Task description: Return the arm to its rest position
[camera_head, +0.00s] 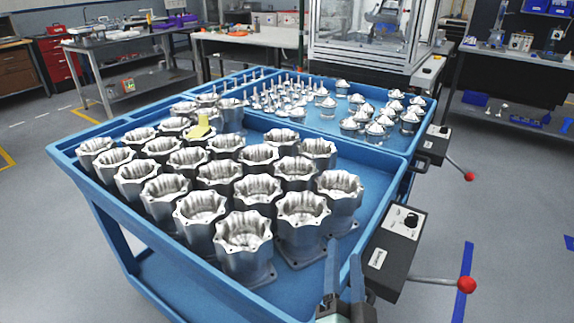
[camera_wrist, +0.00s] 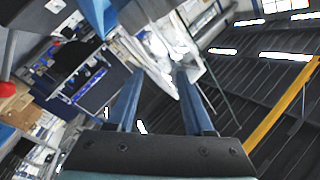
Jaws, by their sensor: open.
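That view is tilted and looks out over the room and up to the ceiling. The rest of my arm is out of the head view.
Several silver housings (camera_head: 243,232) fill the cart's near tray. Smaller metal parts (camera_head: 377,127) stand in the far tray. A black box (camera_head: 397,240) with a red-knobbed lever (camera_head: 466,284) juts from the cart's right side. Open floor (camera_head: 520,225) lies to the right.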

